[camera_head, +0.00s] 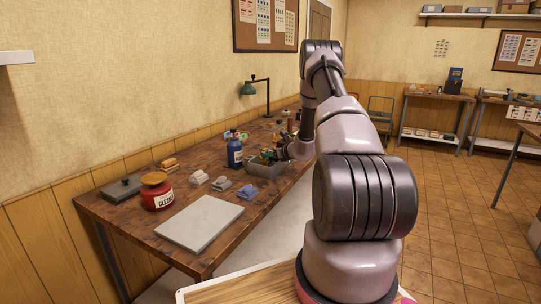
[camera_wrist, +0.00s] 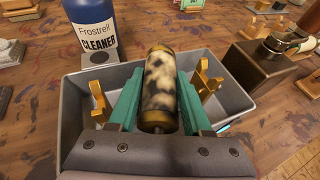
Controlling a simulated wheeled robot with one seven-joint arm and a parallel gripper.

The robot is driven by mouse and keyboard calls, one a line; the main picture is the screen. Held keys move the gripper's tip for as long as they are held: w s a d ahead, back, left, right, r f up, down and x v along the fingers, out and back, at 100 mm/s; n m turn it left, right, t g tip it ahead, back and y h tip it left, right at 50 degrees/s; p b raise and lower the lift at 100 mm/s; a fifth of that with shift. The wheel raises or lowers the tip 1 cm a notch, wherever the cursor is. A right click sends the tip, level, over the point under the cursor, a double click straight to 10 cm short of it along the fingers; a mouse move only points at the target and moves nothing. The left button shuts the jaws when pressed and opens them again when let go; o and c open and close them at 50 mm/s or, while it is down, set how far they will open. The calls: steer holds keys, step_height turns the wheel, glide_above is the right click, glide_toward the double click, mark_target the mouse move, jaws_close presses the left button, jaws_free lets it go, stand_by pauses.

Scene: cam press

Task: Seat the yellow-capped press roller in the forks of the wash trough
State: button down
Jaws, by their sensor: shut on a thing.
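The press roller (camera_wrist: 160,85) has a mottled cream and black sleeve and dull yellow caps. My gripper (camera_wrist: 159,95), with teal fingers, is shut on its sides. The grey wash trough (camera_wrist: 236,103) lies behind and below it in the wrist view. One gold fork (camera_wrist: 100,99) shows left of the roller and another (camera_wrist: 207,77) right of it, both apart from it. The roller's long axis runs up the picture, across the line between the forks. Its height above the forks is unclear. In the head view the trough (camera_head: 266,172) is on the bench, and my arm hides part of it.
A blue cleaner bottle (camera_wrist: 91,25) stands close behind the trough's left side. A dark brown box with a metal fitting (camera_wrist: 251,67) stands close on the right. In the head view, a red jar (camera_head: 156,193), small grey blocks and a pale board (camera_head: 200,222) occupy the near bench.

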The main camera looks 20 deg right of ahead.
steer(key=shift+c, duration=1.7)
jaws_free()
steer(key=v, duration=1.2)
steer(key=s+a+r+n+g+y, duration=0.25)
steer(key=a+r+n, duration=0.25)
steer(key=a+r, duration=0.25)
steer(key=s+a+r+n+g+y, duration=0.1)
steer(key=s+a+r+n, duration=0.3)
steer(key=a+r, duration=0.35)
steer(key=s+a+r+n+g+y, duration=0.2)
steer(key=s+a+r+n, duration=0.3)
steer(key=r, duration=0.3)
steer(key=s+a+r+n+g+h, duration=0.1)
steer(key=s+a+r+n, duration=0.3)
steer(key=s, duration=0.3)
steer(key=s+a+r+n+g+h, duration=0.2)
steer(key=s+a+r+n, duration=0.15)
steer(key=s, duration=0.35)
steer(key=s+d+r+n+t+h, duration=0.1)
steer(key=s+n+h, duration=0.1)
steer(key=s, duration=0.4)
steer(key=s+d+r+n+t+h, duration=0.1)
steer(key=s+n+h, duration=0.1)
steer(key=s+n, duration=0.3)
steer(key=shift+s+d+r, duration=0.35)
steer(key=shift+s+d, duration=0.05)
steer(key=shift+s, duration=0.6)
